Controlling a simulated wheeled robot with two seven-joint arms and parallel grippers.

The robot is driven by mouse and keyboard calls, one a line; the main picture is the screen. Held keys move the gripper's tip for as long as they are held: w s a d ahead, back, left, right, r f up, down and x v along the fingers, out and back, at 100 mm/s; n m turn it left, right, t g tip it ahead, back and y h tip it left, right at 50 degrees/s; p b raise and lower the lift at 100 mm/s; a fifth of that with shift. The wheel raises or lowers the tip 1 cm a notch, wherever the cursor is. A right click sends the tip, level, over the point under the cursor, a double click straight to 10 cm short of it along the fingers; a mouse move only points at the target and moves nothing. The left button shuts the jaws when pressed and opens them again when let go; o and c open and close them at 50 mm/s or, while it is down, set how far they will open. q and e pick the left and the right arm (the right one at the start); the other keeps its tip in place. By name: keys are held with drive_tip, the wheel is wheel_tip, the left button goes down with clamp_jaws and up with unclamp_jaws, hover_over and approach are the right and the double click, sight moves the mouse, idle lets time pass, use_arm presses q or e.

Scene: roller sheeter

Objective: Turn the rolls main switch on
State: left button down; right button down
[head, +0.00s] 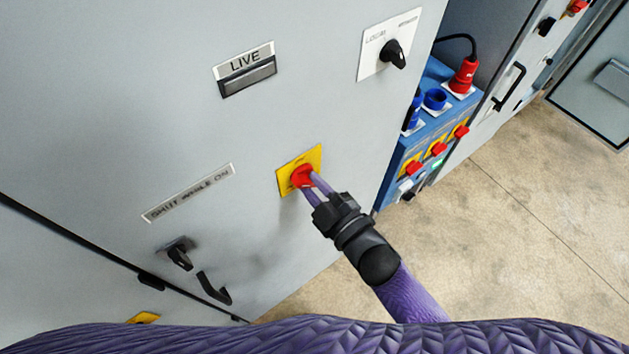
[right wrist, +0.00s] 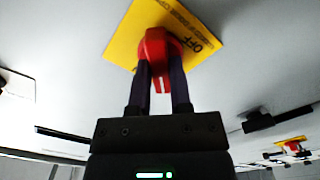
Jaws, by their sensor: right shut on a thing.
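The rolls main switch is a red rotary handle (head: 301,176) on a yellow square plate (head: 314,159), fixed to the grey cabinet front. In the right wrist view the red handle (right wrist: 158,46) stands out from the yellow plate (right wrist: 122,38), where the word OFF can be read. My right gripper (head: 308,184) is at the switch, its two fingers (right wrist: 160,80) on either side of the red handle and shut on it. The fingers hide part of the handle. My left gripper is not in view.
The cabinet also carries a LIVE label (head: 246,65), a black LOCAL selector knob (head: 394,54), a SHUT WHILE ON label (head: 188,193), a black knob (head: 178,257) and a door handle (head: 213,288). A blue socket panel (head: 428,128) stands right. Bare floor (head: 510,215) lies right.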

drive_tip(key=m+p, duration=0.1)
drive_tip(key=m, duration=0.3)
drive_tip(key=shift+m, duration=0.3)
drive_tip(key=shift+m+p, duration=0.4)
drive_tip(key=shift+m, duration=1.8)
drive_tip(key=c, duration=0.5)
unclamp_jaws()
drive_tip(key=shift+c, duration=0.2)
drive_tip(key=v, duration=1)
